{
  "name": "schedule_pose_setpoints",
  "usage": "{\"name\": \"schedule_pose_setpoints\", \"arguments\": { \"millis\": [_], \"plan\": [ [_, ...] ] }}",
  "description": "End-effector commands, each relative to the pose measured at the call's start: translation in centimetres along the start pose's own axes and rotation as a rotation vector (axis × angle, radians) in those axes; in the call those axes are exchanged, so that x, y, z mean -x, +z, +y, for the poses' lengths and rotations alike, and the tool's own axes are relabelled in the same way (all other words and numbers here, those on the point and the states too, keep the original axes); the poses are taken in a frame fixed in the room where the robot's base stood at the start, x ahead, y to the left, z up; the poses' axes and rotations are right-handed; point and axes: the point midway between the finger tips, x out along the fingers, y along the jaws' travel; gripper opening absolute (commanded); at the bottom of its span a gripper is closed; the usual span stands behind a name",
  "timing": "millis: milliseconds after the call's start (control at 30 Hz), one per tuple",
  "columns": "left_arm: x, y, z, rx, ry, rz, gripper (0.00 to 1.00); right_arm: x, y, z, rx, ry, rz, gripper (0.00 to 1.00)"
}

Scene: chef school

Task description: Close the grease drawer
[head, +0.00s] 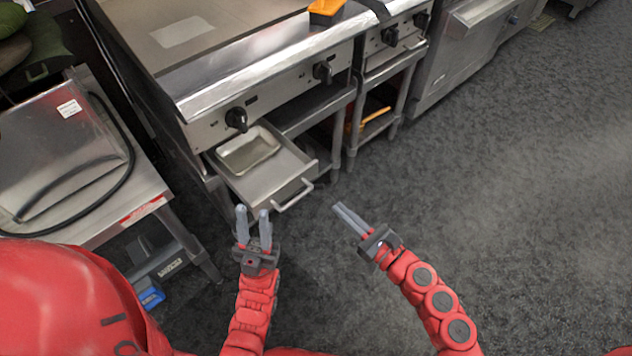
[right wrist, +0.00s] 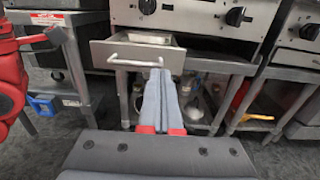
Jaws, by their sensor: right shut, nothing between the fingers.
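The grease drawer (head: 274,176) is a steel drawer pulled out from under the griddle (head: 215,50), with a shallow pan recess inside. Its bar handle (head: 294,196) is on the front face. The drawer also shows in the right wrist view (right wrist: 100,50), with its handle (right wrist: 138,62) just beyond the fingertips. My left gripper (head: 253,216) is open and empty, in front of and below the drawer's left front corner. My right gripper (head: 338,207) is shut and empty, to the right of the handle and apart from it in the head view.
A steel table (head: 150,195) with a metal appliance and black cable stands at the left. A shelf (head: 310,105) lies under the griddle, right of the drawer. An orange container (head: 326,8) sits on top. Open floor (head: 500,200) spreads to the right.

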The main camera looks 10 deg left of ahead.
Motion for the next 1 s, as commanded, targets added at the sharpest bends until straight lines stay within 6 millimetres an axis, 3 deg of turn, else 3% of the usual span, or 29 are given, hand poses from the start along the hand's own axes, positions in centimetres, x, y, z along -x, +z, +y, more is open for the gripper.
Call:
{"name": "schedule_pose_setpoints", "arguments": {
  "millis": [300, 500, 700, 1000],
  "plan": [
    [-1.1, -0.2, -0.1, 0.0, 0.0, 0.0, 0.33, -6.9, 0.2, 0.2, -0.004, 0.006, -0.001, 0.0],
    [-1.5, -0.2, -0.1, 0.0, 0.0, 0.0, 0.33, -10.2, 0.1, 0.2, -0.005, 0.005, 0.0, 0.0],
    [-1.6, -0.3, -0.1, 0.0, 0.0, 0.0, 0.33, -11.7, 0.1, 0.2, -0.006, 0.004, -0.002, 0.0],
    [-1.6, -0.3, -0.1, 0.0, 0.0, 0.0, 0.33, -11.8, 0.0, 0.2, -0.005, 0.003, 0.0, 0.0]
  ]
}}
